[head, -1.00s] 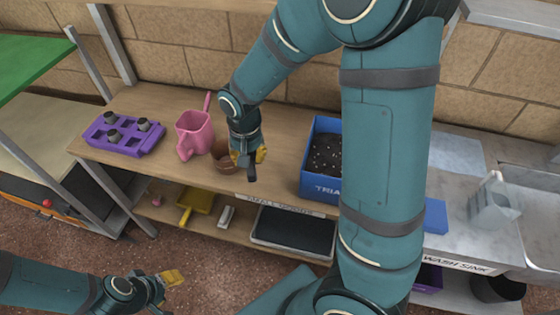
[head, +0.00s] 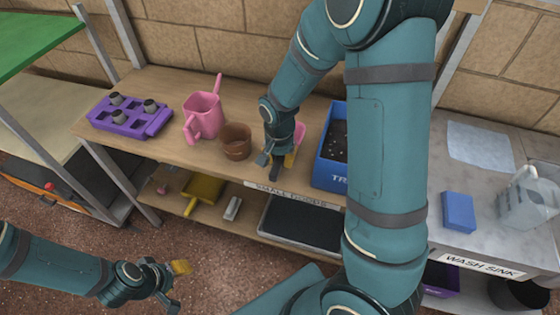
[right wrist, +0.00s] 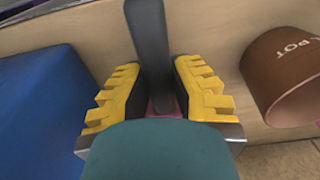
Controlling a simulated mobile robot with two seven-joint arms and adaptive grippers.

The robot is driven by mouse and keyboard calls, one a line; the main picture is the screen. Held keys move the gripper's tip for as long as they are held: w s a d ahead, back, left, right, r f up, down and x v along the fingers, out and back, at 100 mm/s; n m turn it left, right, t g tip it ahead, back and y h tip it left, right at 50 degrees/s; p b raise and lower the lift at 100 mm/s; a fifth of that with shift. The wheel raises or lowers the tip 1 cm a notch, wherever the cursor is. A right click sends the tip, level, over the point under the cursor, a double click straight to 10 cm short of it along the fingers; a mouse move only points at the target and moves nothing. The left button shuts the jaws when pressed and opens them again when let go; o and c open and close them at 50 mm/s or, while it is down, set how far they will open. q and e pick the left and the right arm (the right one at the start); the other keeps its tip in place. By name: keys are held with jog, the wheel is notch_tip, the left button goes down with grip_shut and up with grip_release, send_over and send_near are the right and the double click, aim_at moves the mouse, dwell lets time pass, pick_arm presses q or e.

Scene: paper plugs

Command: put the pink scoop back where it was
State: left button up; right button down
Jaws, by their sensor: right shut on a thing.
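My right gripper (head: 281,163) is shut on the pink scoop (head: 299,133), over the wooden bench between the brown pot and the blue box. In the right wrist view, the dark grey handle (right wrist: 150,50) sits between the yellow finger pads (right wrist: 150,92). A bit of pink shows below it; the hand hides most of the scoop. I cannot tell whether the scoop touches the bench. My left gripper (head: 178,284) looks open and empty, low at the left over the floor.
On the bench (head: 180,151) stand a purple tray (head: 130,128), a pink watering can (head: 199,127), the brown pot (head: 235,142) and the blue box (head: 330,176) with dark soil. A yellow pan (head: 204,188) and black tray lie on the shelf below. The sink counter is at the right.

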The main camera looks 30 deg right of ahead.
jog(key=shift+f, duration=0.4)
jog(key=shift+f, duration=0.2)
jog(key=c, duration=1)
grip_release()
jog(key=shift+r, duration=0.1)
jog(key=shift+r, duration=0.1)
jog(key=r+p, duration=0.1)
jog(key=r, duration=0.5)
jog(key=r+p, duration=0.2)
jog(key=r, duration=0.4)
jog(key=shift+s+a, duration=0.2)
jog(key=shift+s, duration=0.1)
